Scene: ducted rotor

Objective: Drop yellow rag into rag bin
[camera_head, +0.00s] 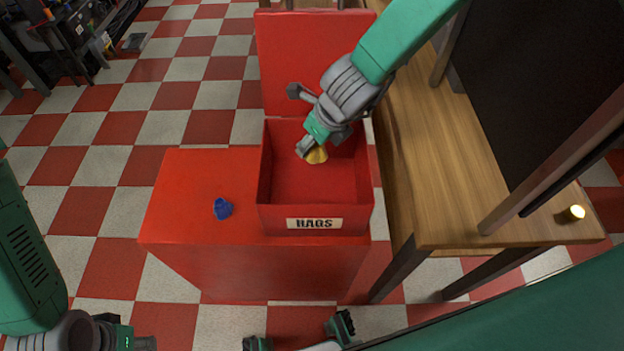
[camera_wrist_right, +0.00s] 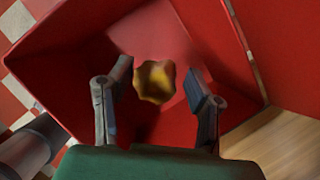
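The yellow rag (camera_head: 317,155) is a small crumpled piece below my right gripper (camera_head: 313,146), within the outline of the open red rag bin (camera_head: 315,224) labelled "RAGS". In the right wrist view, the fingers of my right gripper (camera_wrist_right: 157,72) are spread apart. The yellow rag (camera_wrist_right: 155,82) shows between and beyond them, apart from both, against the red bin interior. I cannot tell whether it rests on the bin floor or is in the air. My left gripper (camera_head: 130,341) is at the lower left edge, partly cut off.
The bin's lid (camera_head: 300,55) stands open at the back. A blue crumpled rag (camera_head: 222,208) lies on the red cabinet top (camera_head: 185,190) left of the bin.

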